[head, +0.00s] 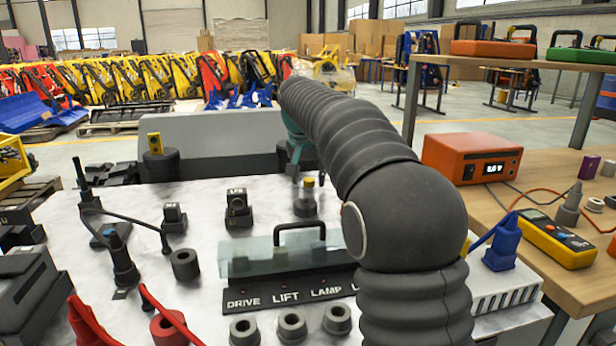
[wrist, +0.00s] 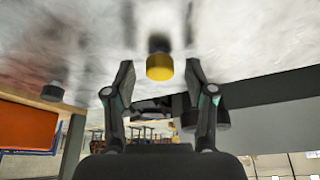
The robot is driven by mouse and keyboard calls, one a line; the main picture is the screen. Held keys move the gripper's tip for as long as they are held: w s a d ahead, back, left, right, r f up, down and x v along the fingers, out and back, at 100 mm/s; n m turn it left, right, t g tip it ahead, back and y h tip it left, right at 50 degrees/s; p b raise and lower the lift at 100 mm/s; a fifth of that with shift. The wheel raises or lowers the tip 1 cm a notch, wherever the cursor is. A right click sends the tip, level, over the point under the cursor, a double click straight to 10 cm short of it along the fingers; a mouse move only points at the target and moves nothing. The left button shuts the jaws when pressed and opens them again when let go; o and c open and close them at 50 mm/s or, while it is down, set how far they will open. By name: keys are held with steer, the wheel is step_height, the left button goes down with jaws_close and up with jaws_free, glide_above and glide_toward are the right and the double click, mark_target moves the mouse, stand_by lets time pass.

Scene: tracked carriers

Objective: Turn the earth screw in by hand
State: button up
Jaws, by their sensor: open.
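A small yellow-topped knob (head: 308,182), which looks like the earth screw, stands upright on a dark round base at the back of the pale marbled top. Its yellow end also shows in the wrist view (wrist: 159,67), between the fingertips and apart from both. My gripper (wrist: 158,78) is open and empty, with one finger on each side of the yellow end. In the head view my gripper (head: 296,162) is small, pointing down just above and left of the knob, partly hidden by my arm. The screw's thread and hole are hidden.
A clear cover with a black handle (head: 300,230) stands over the panel labelled DRIVE, LIFT, LAMP (head: 285,297). Dark sockets, plugs and cables crowd the left. An orange power unit (head: 471,158) and a yellow meter (head: 556,238) sit on the wooden bench at right.

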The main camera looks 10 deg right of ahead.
steer(key=shift+c, duration=0.2)
jaws_close()
steer(key=shift+w+a+m+g+h, duration=0.1)
steer(key=shift+m+g+h, duration=0.25)
steer(key=shift+m, duration=0.85)
steer(key=shift+a+m+g+h, duration=0.1)
steer(key=shift+m+g+h, duration=0.2)
steer(key=shift+m, duration=0.9)
steer(key=shift+o, duration=0.2)
jaws_free()
steer(key=shift+r, duration=0.1)
steer(key=v, duration=1.2)
